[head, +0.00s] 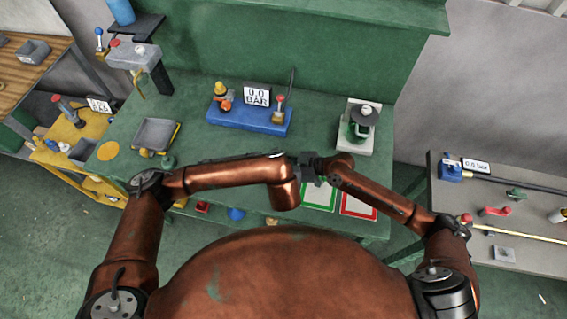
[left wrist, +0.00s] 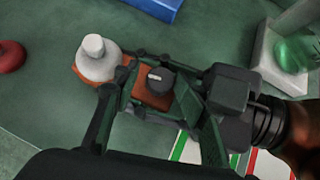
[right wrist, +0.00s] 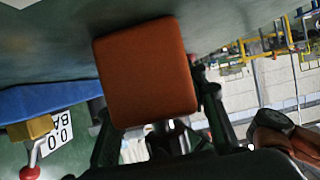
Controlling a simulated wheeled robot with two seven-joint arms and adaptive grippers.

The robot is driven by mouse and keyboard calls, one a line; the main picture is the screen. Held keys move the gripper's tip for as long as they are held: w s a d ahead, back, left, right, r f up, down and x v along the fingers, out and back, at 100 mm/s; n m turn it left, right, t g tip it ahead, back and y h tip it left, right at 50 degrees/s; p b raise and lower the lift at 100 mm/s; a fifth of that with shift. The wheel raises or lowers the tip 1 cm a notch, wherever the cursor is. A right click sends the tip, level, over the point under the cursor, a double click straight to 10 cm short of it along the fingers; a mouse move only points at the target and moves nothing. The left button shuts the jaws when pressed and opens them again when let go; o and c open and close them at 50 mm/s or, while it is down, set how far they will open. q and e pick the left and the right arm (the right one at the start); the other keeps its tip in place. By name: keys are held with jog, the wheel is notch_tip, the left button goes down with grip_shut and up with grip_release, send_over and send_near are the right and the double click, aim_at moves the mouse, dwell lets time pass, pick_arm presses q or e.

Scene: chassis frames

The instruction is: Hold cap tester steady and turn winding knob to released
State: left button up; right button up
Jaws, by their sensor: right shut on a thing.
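The cap tester is an orange block with a white rounded cap (left wrist: 97,60) at one end and a black winding knob (left wrist: 158,79) with a white pointer mark. In the left wrist view my left gripper (left wrist: 154,88) has its fingers apart on either side of the knob, with gaps showing. My right gripper (right wrist: 155,112) is shut on the orange body (right wrist: 147,72), which fills the middle of the right wrist view. My right gripper also shows in the head view (head: 308,168), where the arms hide the tester. No released marking is readable.
Below the grippers, the green bench has a green-edged square (head: 318,196) and a red-edged square (head: 358,205). A blue base (head: 262,121) with a 0.0 BAR display stands behind. A white stand (head: 352,146) is at right and a grey tray (head: 155,133) at left.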

pick_arm(q)
jog(key=v, duration=0.8)
jog(key=shift+w, duration=0.1)
jog(key=w+a+f+m+g, duration=0.2)
jog(key=w+a+m+g, duration=0.3)
jog(key=m, duration=0.7)
jog(key=w+r+m+g+h, duration=0.3)
jog(key=r+m+g+h, duration=0.15)
jog(key=r+m, duration=0.35)
jog(key=shift+m+g+y, duration=0.3)
jog(key=shift+g+y, duration=0.15)
jog(key=x, duration=1.2)
jog(key=shift+w+d, duration=0.2)
jog(key=shift+c, duration=0.3)
